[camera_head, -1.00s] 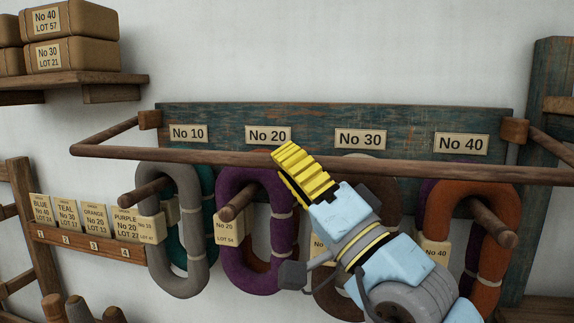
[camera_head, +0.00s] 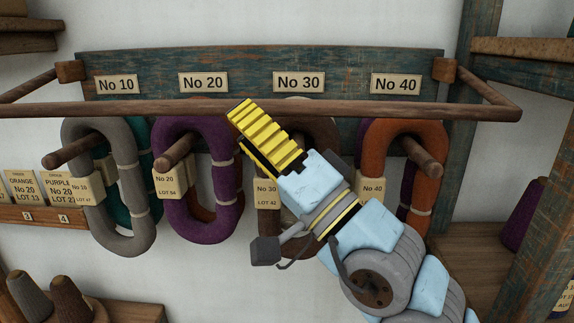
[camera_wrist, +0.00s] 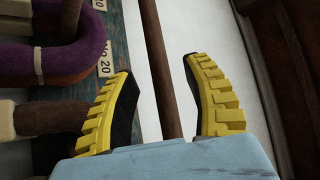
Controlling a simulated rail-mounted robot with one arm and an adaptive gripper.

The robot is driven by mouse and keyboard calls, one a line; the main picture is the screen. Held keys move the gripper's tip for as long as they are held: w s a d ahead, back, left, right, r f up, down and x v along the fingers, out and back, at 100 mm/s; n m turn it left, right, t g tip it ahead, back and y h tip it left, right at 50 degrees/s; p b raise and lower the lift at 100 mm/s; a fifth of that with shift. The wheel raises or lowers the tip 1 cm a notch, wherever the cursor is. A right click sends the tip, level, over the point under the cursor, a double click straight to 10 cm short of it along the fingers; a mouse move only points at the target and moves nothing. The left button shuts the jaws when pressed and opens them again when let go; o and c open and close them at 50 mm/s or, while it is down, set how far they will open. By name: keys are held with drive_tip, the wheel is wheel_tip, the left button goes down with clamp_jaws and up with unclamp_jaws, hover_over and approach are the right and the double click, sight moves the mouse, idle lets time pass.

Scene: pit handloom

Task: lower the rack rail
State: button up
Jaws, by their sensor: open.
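The rack rail (camera_head: 330,109) is a long brown wooden bar running across the front of the yarn rack, above the hanging skeins. It is joined by side arms to blocks at the board's ends. My gripper (camera_head: 250,125) has yellow ribbed fingers and reaches up to the rail near the No 20 and No 30 labels. In the wrist view the rail (camera_wrist: 162,70) passes lengthwise between the open fingers (camera_wrist: 165,108), with a gap on both sides. The fingers hide a short stretch of the rail in the head view.
Grey (camera_head: 85,200), purple (camera_head: 165,200) and orange (camera_head: 430,145) skeins hang on pegs close below the rail. A peg (camera_head: 422,158) juts forward at right. Wooden shelving (camera_head: 520,240) stands at right. Bare wall lies above the board.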

drive_tip(key=v, duration=0.7)
idle(0.4)
